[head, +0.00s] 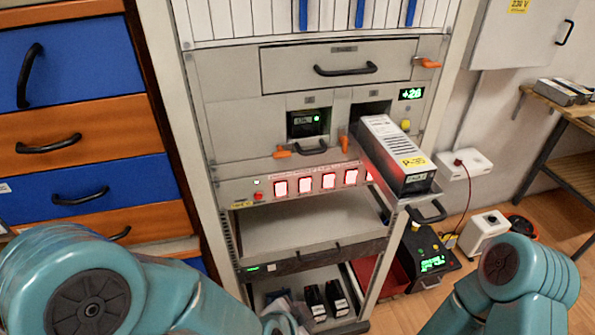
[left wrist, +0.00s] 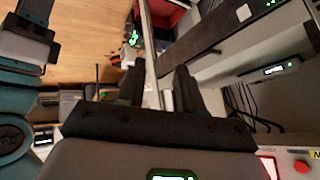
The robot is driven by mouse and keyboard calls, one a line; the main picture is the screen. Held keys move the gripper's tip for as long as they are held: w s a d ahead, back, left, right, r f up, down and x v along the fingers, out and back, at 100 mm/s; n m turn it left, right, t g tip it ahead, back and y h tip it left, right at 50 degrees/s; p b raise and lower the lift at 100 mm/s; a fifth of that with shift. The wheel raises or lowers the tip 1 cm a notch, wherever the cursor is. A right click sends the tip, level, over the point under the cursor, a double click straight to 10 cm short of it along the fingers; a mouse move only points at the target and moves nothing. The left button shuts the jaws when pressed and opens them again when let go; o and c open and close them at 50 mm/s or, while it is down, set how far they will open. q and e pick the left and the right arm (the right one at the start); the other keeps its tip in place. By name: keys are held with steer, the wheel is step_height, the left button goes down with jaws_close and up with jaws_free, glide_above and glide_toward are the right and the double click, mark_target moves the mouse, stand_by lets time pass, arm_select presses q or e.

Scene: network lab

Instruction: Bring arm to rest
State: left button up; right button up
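My left arm (head: 150,295) is teal and crosses the lower left of the head view, in front of the rack's lower part. Its gripper is hidden in the head view. In the left wrist view my left gripper (left wrist: 158,88) has its two dark fingers apart, with nothing held between them; a pale rack post shows behind the gap. My right arm (head: 515,275) is bent at the lower right of the head view, its gripper out of frame. A teal arm with a dark end part shows at the left edge of the left wrist view; its finger state is unclear.
The equipment rack (head: 225,140) stands ahead, with a grey module (head: 395,150) sticking out of its right bay. Its open shelf (head: 300,225) is empty. Blue and orange drawers (head: 75,130) stand left. A dark device (head: 428,258) sits on the floor right, beside a white box (head: 483,232).

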arm_select(q)
steer(key=s+a+f+n+g+y, duration=0.2)
steer(key=s+a+f+n+g, duration=0.15)
steer(key=a+f, duration=0.9)
steer(key=s+f+n+g+h, duration=0.1)
steer(key=s+f+n, duration=0.3)
steer(key=s+n, duration=0.4)
steer(key=shift+a+f+n+g+h, duration=0.25)
steer(key=shift+n+g+h, duration=0.15)
steer(key=shift+n+g, duration=0.5)
arm_select(e)
steer(key=shift+s+a+n+g, duration=0.3)
steer(key=shift+s+a+g, duration=0.3)
steer(key=shift+s+a, duration=0.25)
